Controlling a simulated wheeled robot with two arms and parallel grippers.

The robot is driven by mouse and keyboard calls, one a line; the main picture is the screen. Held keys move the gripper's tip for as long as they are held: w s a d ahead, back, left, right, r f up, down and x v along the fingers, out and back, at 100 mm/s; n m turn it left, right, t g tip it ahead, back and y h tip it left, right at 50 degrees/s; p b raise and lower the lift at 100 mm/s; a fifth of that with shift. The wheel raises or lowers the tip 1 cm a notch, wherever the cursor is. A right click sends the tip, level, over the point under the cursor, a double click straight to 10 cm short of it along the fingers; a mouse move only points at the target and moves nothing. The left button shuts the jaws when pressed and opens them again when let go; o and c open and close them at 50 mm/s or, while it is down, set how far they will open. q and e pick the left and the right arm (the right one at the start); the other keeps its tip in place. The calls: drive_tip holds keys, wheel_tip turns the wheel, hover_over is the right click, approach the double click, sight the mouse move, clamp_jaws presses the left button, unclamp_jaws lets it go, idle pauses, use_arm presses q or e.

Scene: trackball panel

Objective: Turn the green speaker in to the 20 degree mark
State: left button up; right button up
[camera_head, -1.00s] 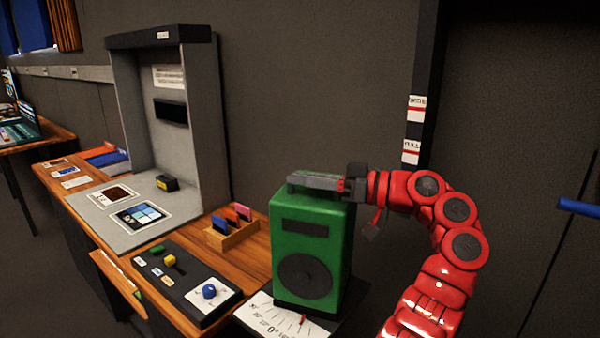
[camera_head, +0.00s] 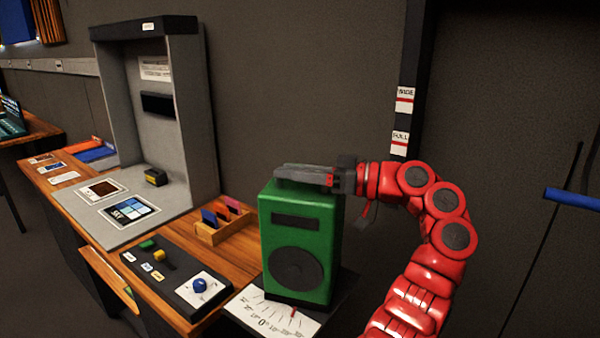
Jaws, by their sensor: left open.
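The green speaker (camera_head: 320,235) stands upright at the right end of the bench, with a round dark grille and a dark slot on its front. A white dial sheet (camera_head: 245,306) with degree marks lies under its front. A red pointer (camera_head: 293,311) shows on the sheet, to the right of the 0 mark; the other figures are too small to read surely. My left gripper (camera_head: 303,175) is at the top of the speaker, its open fingers lying along the top handle. Whether they touch the handle I cannot tell. My right gripper is out of view.
A grey booth (camera_head: 150,110) rises farther left. A blue bar (camera_head: 572,198) juts in at the right.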

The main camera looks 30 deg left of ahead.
sight(330, 193)
use_arm(q)
drive_tip(key=v, duration=0.4)
drive_tip(key=r+v, duration=0.1)
drive_tip(key=v, duration=0.1)
drive_tip(key=shift+w+d, duration=0.15)
drive_tip(key=shift+d, duration=0.1)
drive_tip(key=shift+d+f, duration=0.15)
drive_tip(key=shift+d, duration=0.1)
drive_tip(key=shift+w+d+f, duration=0.1)
drive_tip(key=shift+d+f, duration=0.1)
drive_tip(key=shift+f, duration=0.1)
